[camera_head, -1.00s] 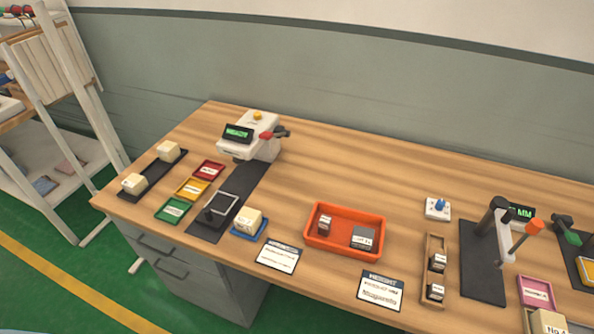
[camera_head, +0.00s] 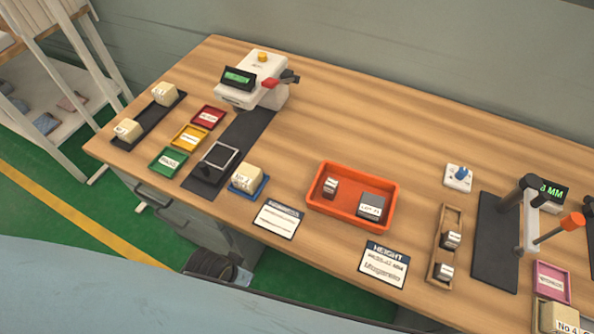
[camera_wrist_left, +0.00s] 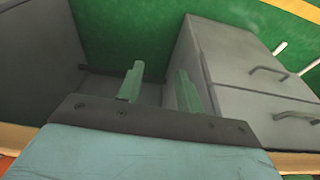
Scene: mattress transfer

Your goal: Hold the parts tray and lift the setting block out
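The orange parts tray (camera_head: 317,203) lies on the wooden table in the head view. Inside it, a small dark block with a white label (camera_head: 330,187) stands on the left and a grey labelled block (camera_head: 371,206) sits on the right. The labels are too small to tell for sure which is the setting block. My left gripper (camera_wrist_left: 160,80) shows in the left wrist view with its two green fingers apart and nothing between them. It is over the floor by the grey drawers, away from the tray. My right gripper is not in view.
A height card (camera_head: 384,264) and another card (camera_head: 277,219) lie in front of the tray. A wooden rack (camera_head: 445,250) with two blocks stands to its right. A white weighing device (camera_head: 252,90) is at the back left. The table behind the tray is clear.

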